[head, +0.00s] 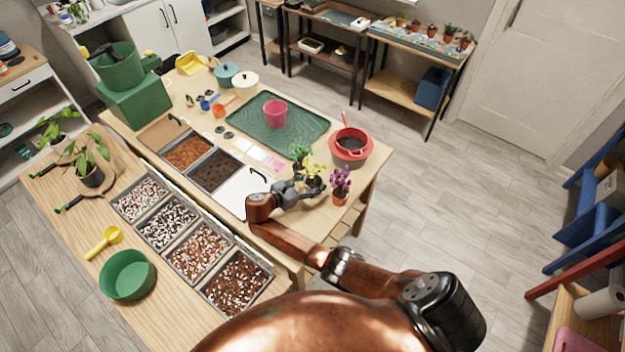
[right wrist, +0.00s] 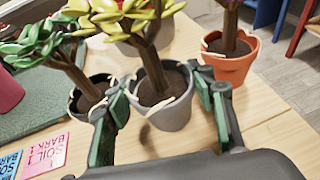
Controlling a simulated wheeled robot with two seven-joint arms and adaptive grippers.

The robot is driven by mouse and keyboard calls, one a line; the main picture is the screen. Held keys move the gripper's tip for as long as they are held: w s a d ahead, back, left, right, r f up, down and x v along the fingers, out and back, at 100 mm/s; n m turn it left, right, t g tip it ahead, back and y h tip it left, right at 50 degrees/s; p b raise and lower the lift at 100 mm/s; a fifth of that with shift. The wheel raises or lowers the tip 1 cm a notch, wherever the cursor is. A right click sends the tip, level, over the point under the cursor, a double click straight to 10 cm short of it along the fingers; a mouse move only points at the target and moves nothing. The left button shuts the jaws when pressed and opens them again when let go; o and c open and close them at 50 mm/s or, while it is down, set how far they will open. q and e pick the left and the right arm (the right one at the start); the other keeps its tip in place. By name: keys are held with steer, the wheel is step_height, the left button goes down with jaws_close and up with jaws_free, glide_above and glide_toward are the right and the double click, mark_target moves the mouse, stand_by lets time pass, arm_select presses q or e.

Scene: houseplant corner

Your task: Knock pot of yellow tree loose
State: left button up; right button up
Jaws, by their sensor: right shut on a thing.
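The yellow tree (head: 314,169) stands in a small grey pot (right wrist: 172,117) at the table's near right corner. My right gripper (head: 305,187) is shut on this grey pot, with one finger on each side in the right wrist view (right wrist: 165,100). The pot is upright, with dark soil around the trunk; whether its base touches the table is hard to tell. A green tree (head: 299,151) in a dark pot (right wrist: 93,96) is close on the left. A purple tree (head: 341,180) in an orange pot (right wrist: 230,62) is on the right. My left gripper is not in view.
A red bowl (head: 350,146) of dark soil stands behind the trees. A green tray (head: 262,146) with a pink pot (head: 275,113) lies farther back. Soil bins and a white board (head: 245,193) are to the left. Pink label cards (right wrist: 45,153) lie close by.

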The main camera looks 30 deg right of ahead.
steer(key=shift+f, duration=0.7)
steer(key=shift+r+p, duration=0.4)
steer(key=shift+p, duration=0.25)
steer(key=shift+c, duration=0.4)
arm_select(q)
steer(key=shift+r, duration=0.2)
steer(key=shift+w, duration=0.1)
arm_select(e)
steer(key=r+p, duration=0.1)
steer(key=p, duration=0.1)
steer(key=d+r+p, duration=0.1)
steer(key=r+p, duration=0.1)
steer(key=shift+d, duration=0.15)
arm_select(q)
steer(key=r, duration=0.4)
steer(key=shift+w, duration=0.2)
arm_select(e)
steer(key=shift+f, duration=0.1)
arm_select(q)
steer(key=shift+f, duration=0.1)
arm_select(e)
steer(key=shift+f, duration=0.15)
